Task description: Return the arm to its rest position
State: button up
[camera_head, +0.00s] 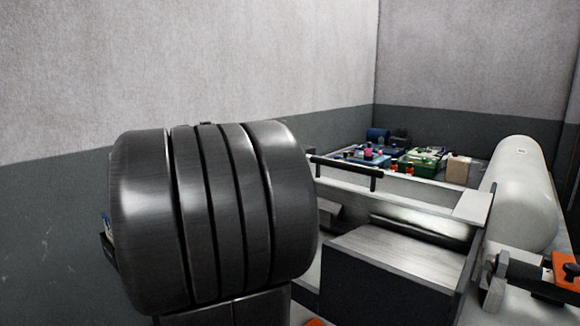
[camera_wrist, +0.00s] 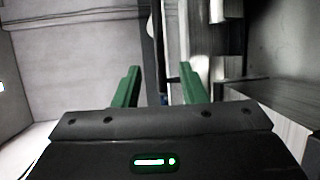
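My gripper (camera_wrist: 161,82) shows in the wrist view, with two green fingers standing well apart. The gripper is open and nothing is held between the fingers. Its dark palm with a lit green indicator fills the bottom of that view. The gripper itself is not visible in the head view. No rest position is marked in either view.
In the head view, a pale machine housing with a black handle bar (camera_head: 345,173) stands at centre right. A white cylinder (camera_head: 521,190) and an orange-and-black item (camera_head: 566,270) are at the right. Behind are a green case (camera_head: 421,160), a cardboard box (camera_head: 458,168) and walls.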

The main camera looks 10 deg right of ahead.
aim_at(342, 166)
jog(key=shift+d, duration=0.1)
jog(key=p+x, duration=0.1)
jog(key=x, duration=1.3)
jog(key=shift+r, duration=0.15)
jog(key=shift+r+p, duration=0.1)
jog(key=shift+p, duration=0.2)
